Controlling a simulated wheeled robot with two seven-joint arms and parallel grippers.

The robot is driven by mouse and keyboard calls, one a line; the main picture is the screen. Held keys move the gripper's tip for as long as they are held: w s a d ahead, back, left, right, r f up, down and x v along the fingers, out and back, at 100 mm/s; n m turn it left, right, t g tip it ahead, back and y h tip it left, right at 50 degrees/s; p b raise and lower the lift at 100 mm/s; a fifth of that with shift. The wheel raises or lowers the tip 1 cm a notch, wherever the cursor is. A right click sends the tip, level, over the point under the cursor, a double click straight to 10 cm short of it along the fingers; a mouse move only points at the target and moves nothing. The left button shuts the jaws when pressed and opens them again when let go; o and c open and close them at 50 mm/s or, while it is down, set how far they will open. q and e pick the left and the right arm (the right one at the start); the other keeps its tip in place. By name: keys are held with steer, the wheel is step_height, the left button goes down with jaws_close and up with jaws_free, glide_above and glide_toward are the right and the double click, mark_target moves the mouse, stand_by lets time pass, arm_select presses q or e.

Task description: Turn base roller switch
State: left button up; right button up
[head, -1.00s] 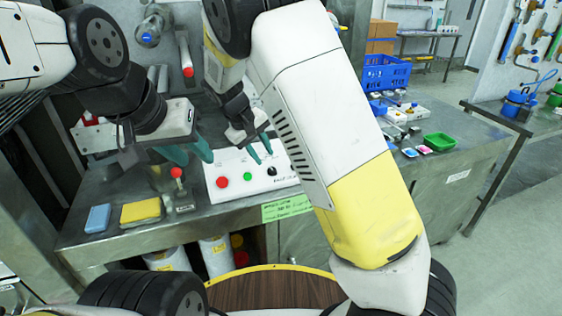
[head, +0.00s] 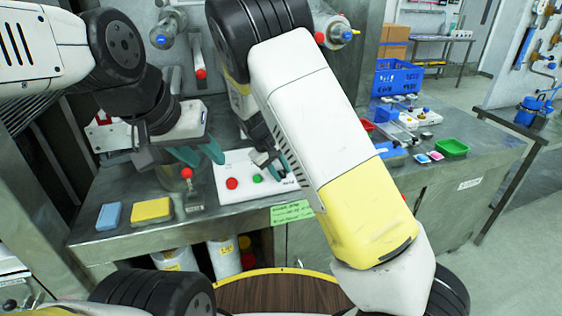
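A white control box (head: 243,191) sits on the metal bench. It bears a red button (head: 232,183), a green button (head: 257,178) and, to their right, the roller switch, which is now mostly hidden behind my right gripper. My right gripper (head: 277,170) points down over the right part of the box, its fingertips at the switch's place. Whether they touch or hold the switch is hidden. My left gripper (head: 203,157) is open and empty, its teal fingers apart, above and left of the box near a red-knobbed lever (head: 187,174).
A blue sponge (head: 109,216) and a yellow sponge (head: 151,210) lie at the bench's left front. A green label (head: 291,213) hangs at the front edge. A blue crate (head: 391,78) and a green tray (head: 452,147) stand to the right. Pipes with valves (head: 166,33) are behind.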

jaws_close()
steer(key=m+y, duration=0.1)
steer(key=m+g+y, duration=0.1)
steer(key=y, duration=0.1)
steer(key=shift+w+d+r+m+g, duration=0.15)
steer(key=shift+w+d+m+g, duration=0.15)
steer(key=shift+d+m, duration=0.1)
steer(key=m+y, duration=0.2)
steer(key=shift+d+g+y, duration=0.15)
steer(key=shift+g+y, duration=0.25)
steer(key=shift+d+m+y, duration=0.15)
steer(key=shift+m+y, duration=1.05)
steer(key=shift+y, duration=0.2)
steer(key=shift+o, duration=2.2)
jaws_free()
